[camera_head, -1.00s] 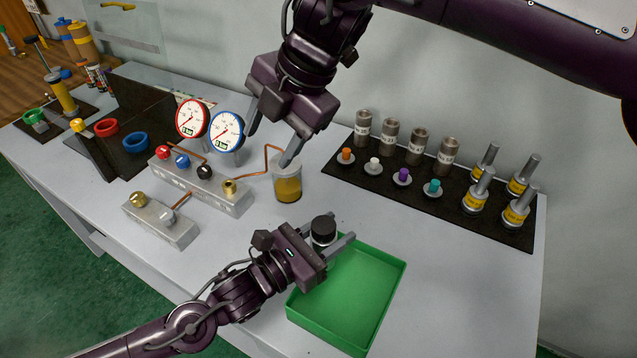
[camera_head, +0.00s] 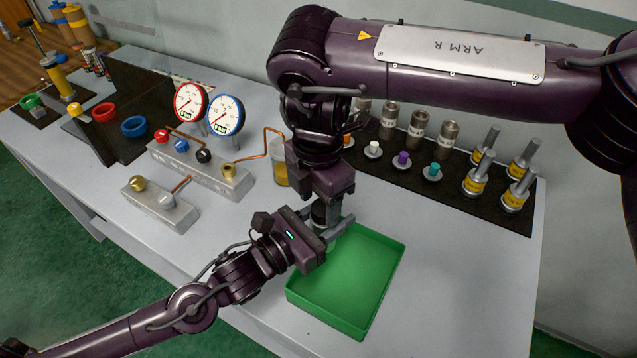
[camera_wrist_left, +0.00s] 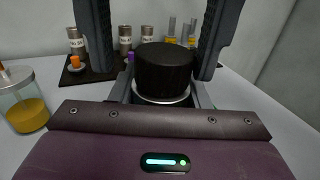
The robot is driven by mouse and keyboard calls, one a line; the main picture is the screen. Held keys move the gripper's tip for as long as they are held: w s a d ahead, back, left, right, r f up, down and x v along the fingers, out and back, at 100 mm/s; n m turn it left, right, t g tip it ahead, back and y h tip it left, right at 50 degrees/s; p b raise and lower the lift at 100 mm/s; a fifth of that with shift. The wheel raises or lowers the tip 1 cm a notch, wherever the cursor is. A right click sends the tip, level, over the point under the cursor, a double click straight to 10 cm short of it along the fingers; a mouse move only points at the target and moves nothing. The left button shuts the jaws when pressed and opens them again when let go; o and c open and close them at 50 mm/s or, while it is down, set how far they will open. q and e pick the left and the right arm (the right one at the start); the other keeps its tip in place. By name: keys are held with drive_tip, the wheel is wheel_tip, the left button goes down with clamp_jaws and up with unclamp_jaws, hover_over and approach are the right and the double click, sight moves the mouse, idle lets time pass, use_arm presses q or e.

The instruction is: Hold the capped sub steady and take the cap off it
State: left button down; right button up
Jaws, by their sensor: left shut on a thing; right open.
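The black cap (camera_head: 319,213) is on the sub, upright, at the back left corner of the green tray. In the left wrist view, the ribbed cap (camera_wrist_left: 165,70) sits above a bright metal rim of the sub (camera_wrist_left: 162,98). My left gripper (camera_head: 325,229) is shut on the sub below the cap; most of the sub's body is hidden. My right gripper (camera_head: 323,206) points down from above, open. Its two fingers (camera_wrist_left: 157,72) hang on either side of the cap, with the right one close to it. Whether either touches the cap I cannot tell.
The empty green tray (camera_head: 387,290) lies under and right of the grippers. A jar with amber liquid (camera_head: 279,174) stands close behind my right wrist. Gauges and a valve manifold (camera_head: 205,175) are left. A black mat (camera_head: 455,191) with several metal parts is at back right.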

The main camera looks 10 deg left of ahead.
drive_tip(key=shift+f, duration=0.3)
drive_tip(key=shift+a+r, duration=0.1)
drive_tip(key=c, duration=1)
drive_tip(key=n, duration=0.3)
drive_tip(key=shift+r, duration=0.1)
